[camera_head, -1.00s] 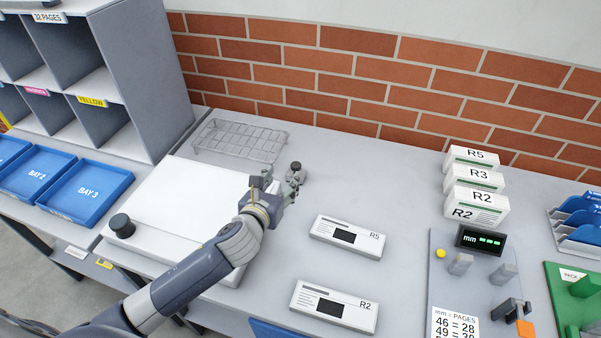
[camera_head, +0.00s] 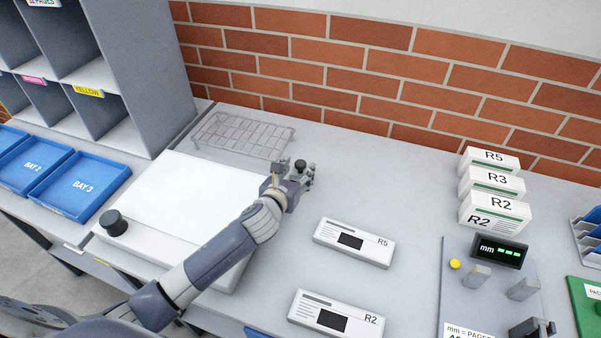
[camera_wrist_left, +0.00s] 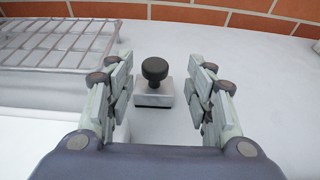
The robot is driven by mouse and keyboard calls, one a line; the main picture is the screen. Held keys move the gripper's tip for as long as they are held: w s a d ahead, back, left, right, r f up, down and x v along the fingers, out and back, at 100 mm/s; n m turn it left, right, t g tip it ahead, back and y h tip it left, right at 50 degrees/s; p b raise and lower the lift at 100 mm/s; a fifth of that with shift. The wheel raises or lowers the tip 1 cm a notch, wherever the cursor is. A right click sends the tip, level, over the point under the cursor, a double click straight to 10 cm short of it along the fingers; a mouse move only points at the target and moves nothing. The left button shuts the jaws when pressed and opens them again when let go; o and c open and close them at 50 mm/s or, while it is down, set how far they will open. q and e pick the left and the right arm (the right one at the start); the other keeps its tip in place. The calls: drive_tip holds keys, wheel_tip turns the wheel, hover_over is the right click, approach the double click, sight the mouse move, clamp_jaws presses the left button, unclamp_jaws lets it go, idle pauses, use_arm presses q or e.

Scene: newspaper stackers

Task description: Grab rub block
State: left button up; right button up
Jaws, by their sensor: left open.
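The rub block is a small pale block with a dark round knob. In the left wrist view, the rub block (camera_wrist_left: 154,97) stands upright on the table between the spread fingers of my left gripper (camera_wrist_left: 160,105), a little beyond the palm. I see no finger touching it there. In the head view, my left gripper (camera_head: 295,177) is at the back of the table, right of the white board. The dark knob of the rub block (camera_head: 300,164) shows at its fingertips; the block's base is mostly hidden by the gripper. My right gripper is not in view.
A wire rack (camera_head: 242,135) lies just left of the gripper, near the brick wall. A white board (camera_head: 190,205) with a black knob (camera_head: 113,223) is in front of it. Two flat packs, R5 (camera_head: 354,243) and R2 (camera_head: 336,313), lie to the right. Stacked R boxes (camera_head: 490,190) stand farther right.

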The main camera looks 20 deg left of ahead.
sight(300, 163)
use_arm(q)
drive_tip(key=shift+a+p+x, duration=0.15)
drive_tip(key=shift+p+x, duration=0.05)
drive_tip(key=shift+x, duration=1)
drive_tip(key=shift+a+p+x, duration=0.15)
drive_tip(key=shift+x, duration=1.05)
clamp_jaws()
drive_tip(key=shift+r, duration=0.1)
